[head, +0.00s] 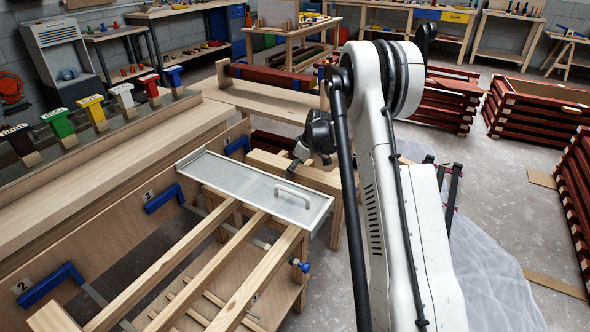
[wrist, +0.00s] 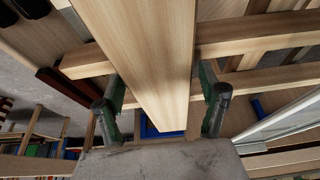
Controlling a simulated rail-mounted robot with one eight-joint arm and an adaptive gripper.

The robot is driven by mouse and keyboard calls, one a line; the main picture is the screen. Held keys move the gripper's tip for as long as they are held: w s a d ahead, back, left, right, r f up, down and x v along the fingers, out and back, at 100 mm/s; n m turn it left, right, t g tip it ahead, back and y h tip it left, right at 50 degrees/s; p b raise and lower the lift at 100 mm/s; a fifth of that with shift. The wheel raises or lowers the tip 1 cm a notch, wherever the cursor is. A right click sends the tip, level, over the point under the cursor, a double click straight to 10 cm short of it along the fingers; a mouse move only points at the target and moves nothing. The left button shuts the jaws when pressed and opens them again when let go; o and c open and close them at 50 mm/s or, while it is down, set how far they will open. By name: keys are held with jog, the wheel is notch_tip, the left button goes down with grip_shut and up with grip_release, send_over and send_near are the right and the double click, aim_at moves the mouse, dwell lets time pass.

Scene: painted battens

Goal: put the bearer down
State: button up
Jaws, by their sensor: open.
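The bearer, a pale wooden beam (wrist: 143,55), runs down the middle of the wrist view between the two dark green fingers of my gripper (wrist: 160,108). The fingers stand apart on either side of it, with a gap seen at least on the right. It seems to rest across other pale battens (wrist: 255,83), though its contact with them is hard to judge. In the head view my gripper (head: 302,155) is low over the timber beyond the grey panel, and my arm hides part of that area. I cannot clearly pick out the bearer there.
A grey panel with a handle (head: 235,190) lies across long pale slats (head: 205,262) in front. Blue clamps (head: 163,198) line the bench side. Colored-handled brushes (head: 90,113) stand at left. Dark red batten stacks (head: 535,108) stand at right, beside open floor and translucent sheeting (head: 490,270).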

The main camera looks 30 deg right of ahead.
jog(key=shift+r, duration=0.1)
jog(key=p+v, duration=0.3)
jog(key=v, duration=0.9)
jog(key=s+a+r+m+t+h, duration=0.1)
jog(key=s+a+r+m+h, duration=0.15)
jog(key=s+a+r, duration=1.45)
jog(key=s+a+m+t, duration=0.1)
jog(key=s+a, duration=0.3)
jog(key=s, duration=0.7)
jog(key=s+a+f+m+t, duration=0.1)
jog(key=s+a+m, duration=0.2)
jog(key=s, duration=0.9)
jog(key=shift+a, duration=0.85)
notch_tip(320, 180, up, 6)
jog(key=p, duration=0.6)
